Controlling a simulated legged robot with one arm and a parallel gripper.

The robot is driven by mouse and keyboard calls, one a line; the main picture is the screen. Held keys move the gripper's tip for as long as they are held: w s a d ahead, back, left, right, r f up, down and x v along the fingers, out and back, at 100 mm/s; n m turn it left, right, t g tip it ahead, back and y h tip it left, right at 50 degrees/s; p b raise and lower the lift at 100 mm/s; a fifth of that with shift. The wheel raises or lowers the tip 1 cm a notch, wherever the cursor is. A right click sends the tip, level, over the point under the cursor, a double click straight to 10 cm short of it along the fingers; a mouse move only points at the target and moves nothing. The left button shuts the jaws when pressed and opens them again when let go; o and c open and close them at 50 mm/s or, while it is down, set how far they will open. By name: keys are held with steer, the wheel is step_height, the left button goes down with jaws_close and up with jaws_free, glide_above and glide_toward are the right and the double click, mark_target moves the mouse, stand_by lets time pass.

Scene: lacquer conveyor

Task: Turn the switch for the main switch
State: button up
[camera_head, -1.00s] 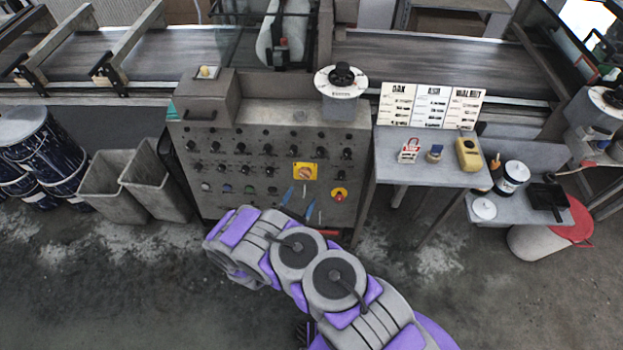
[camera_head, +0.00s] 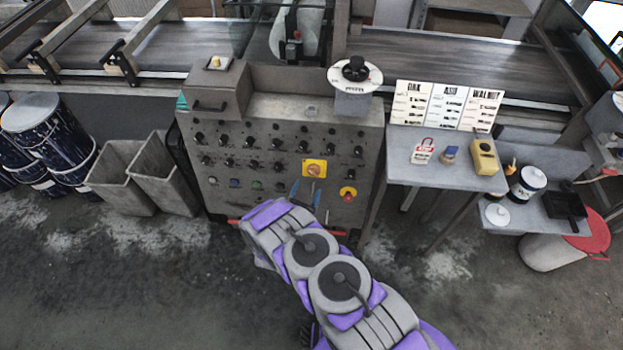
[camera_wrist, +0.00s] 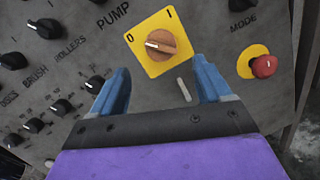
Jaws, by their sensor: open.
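The main switch (camera_head: 314,168) is an orange rotary knob on a yellow square plate, on the front of the grey control panel (camera_head: 225,165). In the wrist view the main switch (camera_wrist: 158,44) lies just beyond my gripper (camera_wrist: 164,78), between the lines of its two blue fingers. The plate carries the marks 0 and I, and the knob's white line points left, towards the 0 side. My gripper is open and empty, and I see no contact with the knob. In the head view the blue fingertips (camera_head: 305,193) show just below the yellow plate.
A red emergency button (camera_wrist: 264,66) on a yellow ring sits right of the switch. Several black knobs, such as one under PUMP (camera_wrist: 94,84), lie to the left. A small shelf (camera_head: 440,172) with tools and sample cards stands right of the panel. Grey bins (camera_head: 125,180) stand left.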

mark_target(312, 174)
steer(key=w, duration=0.3)
steer(key=w+d+b, duration=0.1)
steer(key=w, duration=0.3)
steer(key=shift+d, duration=0.2)
steer(key=shift+c, duration=0.2)
steer(key=c, duration=0.9)
steer(key=shift+c, duration=0.2)
